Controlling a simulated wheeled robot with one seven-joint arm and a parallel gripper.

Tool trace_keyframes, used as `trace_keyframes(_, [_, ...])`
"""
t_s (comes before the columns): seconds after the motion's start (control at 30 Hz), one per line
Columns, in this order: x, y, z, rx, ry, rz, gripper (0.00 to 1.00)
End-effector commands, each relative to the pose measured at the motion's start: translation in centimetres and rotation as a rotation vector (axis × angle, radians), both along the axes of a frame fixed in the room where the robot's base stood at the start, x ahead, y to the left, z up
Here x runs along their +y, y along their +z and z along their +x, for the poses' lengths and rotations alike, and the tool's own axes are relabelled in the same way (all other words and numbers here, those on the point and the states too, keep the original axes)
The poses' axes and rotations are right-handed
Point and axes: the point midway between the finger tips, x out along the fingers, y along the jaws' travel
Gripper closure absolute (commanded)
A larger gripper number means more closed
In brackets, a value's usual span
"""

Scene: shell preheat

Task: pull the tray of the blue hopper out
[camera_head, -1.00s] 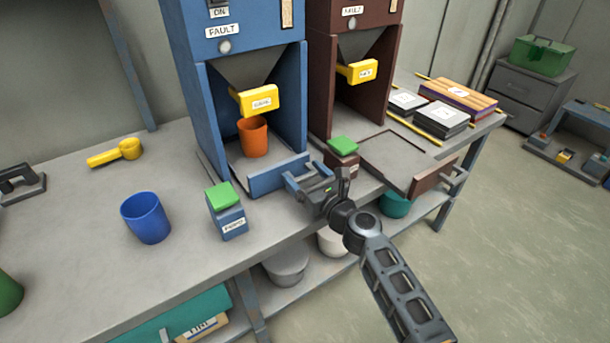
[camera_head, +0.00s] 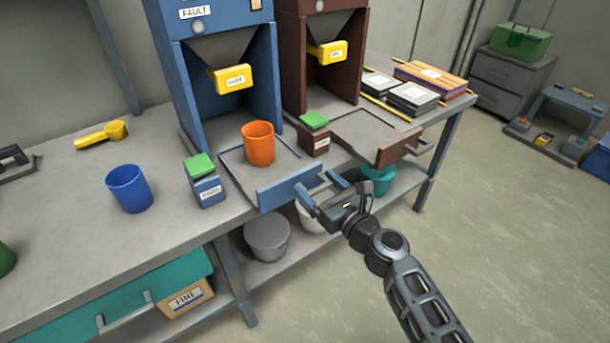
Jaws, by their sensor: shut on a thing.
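The blue hopper (camera_head: 163,58) stands on the bench, with a yellow chute gate (camera_head: 232,79) under its funnel. Its tray (camera_head: 232,163) sticks out of the base toward the bench's front edge, with a blue front panel (camera_head: 285,187). An orange cup (camera_head: 258,145) stands upright on the tray. My gripper (camera_head: 322,190) is shut on the handle of the blue tray's front panel. The fingers hide part of the handle.
The brown hopper (camera_head: 290,60) stands to the right with its tray (camera_head: 372,131) also out. A blue button box (camera_head: 206,185), a brown button box (camera_head: 313,133) and a blue cup (camera_head: 129,188) stand nearby. Free floor lies right of the bench.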

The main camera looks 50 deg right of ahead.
Motion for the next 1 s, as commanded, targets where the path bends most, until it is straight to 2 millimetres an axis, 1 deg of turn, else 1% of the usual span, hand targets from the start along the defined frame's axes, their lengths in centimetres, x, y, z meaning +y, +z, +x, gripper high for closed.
trace_keyframes(0.03, [0.3,-0.2,-1.1,0.001,-0.001,-0.001,0.7])
trace_keyframes(0.1, [0.6,-0.2,-2.2,0.001,-0.001,-0.001,0.7])
trace_keyframes(0.3, [1.2,-0.1,-4.2,0.0,-0.001,-0.001,0.7])
trace_keyframes(0.5, [1.4,0.0,-4.9,-0.001,0.0,-0.001,0.7])
trace_keyframes(0.83, [1.4,0.0,-5.1,0.002,-0.001,0.001,0.7])
trace_keyframes(0.87, [1.4,0.0,-5.1,0.002,-0.001,0.002,0.13])
trace_keyframes(1.0, [1.4,0.0,-5.0,0.001,0.0,0.0,0.0])
